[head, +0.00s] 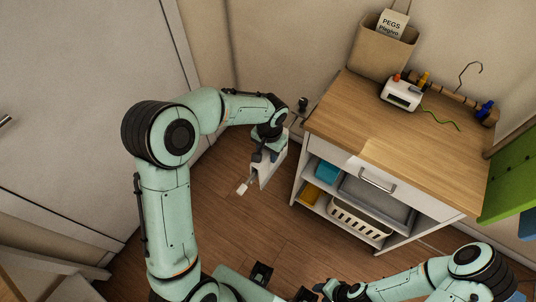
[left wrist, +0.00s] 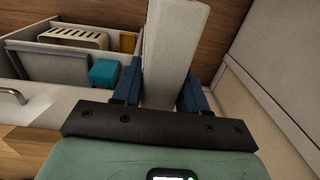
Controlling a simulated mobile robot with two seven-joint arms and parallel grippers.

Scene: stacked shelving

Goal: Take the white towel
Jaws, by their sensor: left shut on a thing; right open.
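The white towel (head: 273,165) hangs as a flat pale slab from my left gripper (head: 265,150), left of the cabinet and above the floor. In the left wrist view, the towel (left wrist: 172,55) stands between the two blue-grey fingers of my left gripper (left wrist: 160,92), which are shut on it. Its far end is cut off by the top edge there. My right gripper (head: 325,290) is low in the head view, near the bottom edge, open and away from the towel. Its fingers are only partly clear.
A wood-topped cabinet (head: 415,125) stands at right, with a drawer handle (head: 377,181), a white basket (head: 357,219) and a teal box (head: 327,171) below. A peg bag (head: 380,52) and white device (head: 402,94) are on top. Floor (head: 220,215) left of it is clear.

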